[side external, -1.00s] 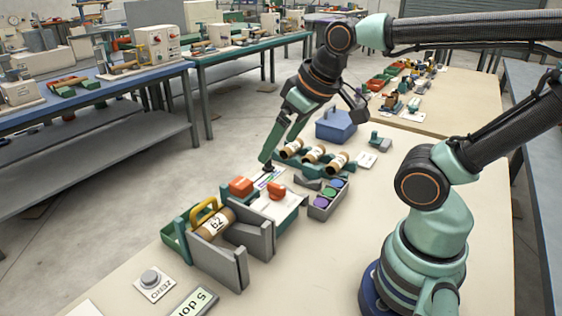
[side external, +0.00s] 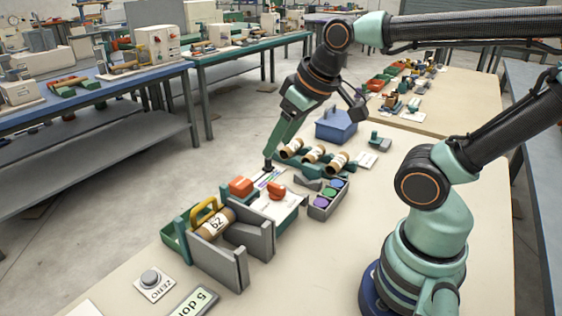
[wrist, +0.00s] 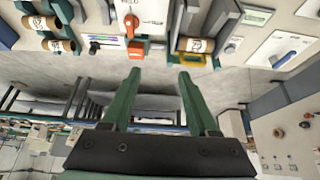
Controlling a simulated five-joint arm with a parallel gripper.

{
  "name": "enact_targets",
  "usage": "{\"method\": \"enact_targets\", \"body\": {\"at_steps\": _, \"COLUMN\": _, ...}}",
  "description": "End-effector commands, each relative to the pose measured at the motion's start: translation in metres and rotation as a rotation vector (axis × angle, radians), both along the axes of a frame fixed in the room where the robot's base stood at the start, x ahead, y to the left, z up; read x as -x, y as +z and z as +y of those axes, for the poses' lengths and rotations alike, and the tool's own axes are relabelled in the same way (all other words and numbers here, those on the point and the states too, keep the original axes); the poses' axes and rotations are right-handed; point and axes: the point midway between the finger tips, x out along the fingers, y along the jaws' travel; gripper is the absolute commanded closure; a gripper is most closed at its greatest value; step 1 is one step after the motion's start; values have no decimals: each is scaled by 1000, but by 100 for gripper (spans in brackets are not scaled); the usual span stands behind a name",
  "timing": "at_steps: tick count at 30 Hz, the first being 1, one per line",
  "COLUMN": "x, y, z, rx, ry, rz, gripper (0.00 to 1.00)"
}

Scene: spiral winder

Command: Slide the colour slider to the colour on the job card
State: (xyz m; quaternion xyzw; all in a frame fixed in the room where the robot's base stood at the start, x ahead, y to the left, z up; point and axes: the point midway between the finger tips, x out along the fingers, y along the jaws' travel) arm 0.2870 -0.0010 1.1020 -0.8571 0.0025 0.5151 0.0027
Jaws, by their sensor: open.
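My gripper (side external: 270,152) reaches down over the far edge of the bench, its fingertips close to a dark knob (side external: 268,167) at the end of a small plate with a coloured strip (side external: 264,181). In the wrist view my gripper (wrist: 158,78) shows two green fingers, parallel and apart, with nothing between them. There the slider plate (wrist: 106,41) and its dark knob (wrist: 93,47) lie beyond the fingertips to the left. I cannot tell whether a finger touches the knob.
Several rolls on a rack (side external: 314,154), a tray of coloured discs (side external: 325,206) and a blue box (side external: 336,125) are close by.

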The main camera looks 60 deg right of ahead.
Motion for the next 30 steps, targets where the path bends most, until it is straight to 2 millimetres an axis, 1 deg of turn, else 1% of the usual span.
{"method": "enact_targets", "body": {"at_steps": 2, "x": -6, "y": 4, "z": -4, "rx": -5, "ry": -22, "rz": 14, "gripper": 42}}
{"method": "enact_targets", "body": {"at_steps": 5, "x": -21, "y": 11, "z": -12, "rx": -19, "ry": -76, "rz": 45, "gripper": 42}}
{"method": "enact_targets", "body": {"at_steps": 11, "x": -65, "y": 23, "z": -40, "rx": -58, "ry": -223, "rz": 124, "gripper": 42}}
{"method": "enact_targets", "body": {"at_steps": 16, "x": -103, "y": 21, "z": -69, "rx": -92, "ry": -353, "rz": 189, "gripper": 42}}
{"method": "enact_targets", "body": {"at_steps": 20, "x": -131, "y": 11, "z": -94, "rx": -117, "ry": -450, "rz": 238, "gripper": 42}}
{"method": "enact_targets", "body": {"at_steps": 23, "x": -151, "y": -1, "z": -116, "rx": -136, "ry": -528, "rz": 274, "gripper": 42}}
{"method": "enact_targets", "body": {"at_steps": 26, "x": -168, "y": -16, "z": -138, "rx": -155, "ry": -606, "rz": 311, "gripper": 42}}
{"method": "enact_targets", "body": {"at_steps": 30, "x": -187, "y": -45, "z": -171, "rx": -181, "ry": -713, "rz": 361, "gripper": 42}}
